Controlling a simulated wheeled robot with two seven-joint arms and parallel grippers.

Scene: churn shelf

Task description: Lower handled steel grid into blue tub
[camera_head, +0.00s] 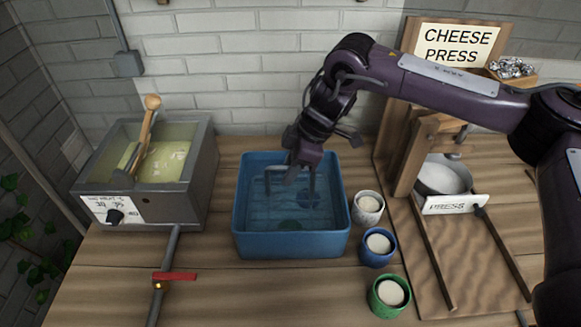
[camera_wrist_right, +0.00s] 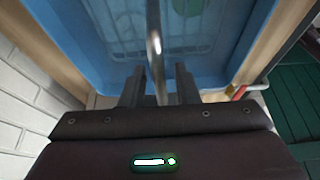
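The blue tub (camera_head: 291,246) stands on the wooden table in the middle of the head view. The steel grid (camera_head: 268,206) is inside the tub, low down, with its thin upright handle rising toward my right gripper. My right gripper (camera_head: 303,178) points down into the back half of the tub. In the right wrist view its two fingers (camera_wrist_right: 159,88) stand apart on either side of the handle bar (camera_wrist_right: 154,30), with a visible gap on both sides. The tub wall (camera_wrist_right: 70,40) and grid lines also show there. My left gripper is not in view.
A grey vat (camera_head: 191,177) with a wooden-handled tool stands at left, near a pipe with a red lever (camera_head: 175,276). White (camera_head: 367,208), blue (camera_head: 376,248) and green (camera_head: 388,297) cups line the tub's right side. The cheese press (camera_head: 413,165) stands farther right.

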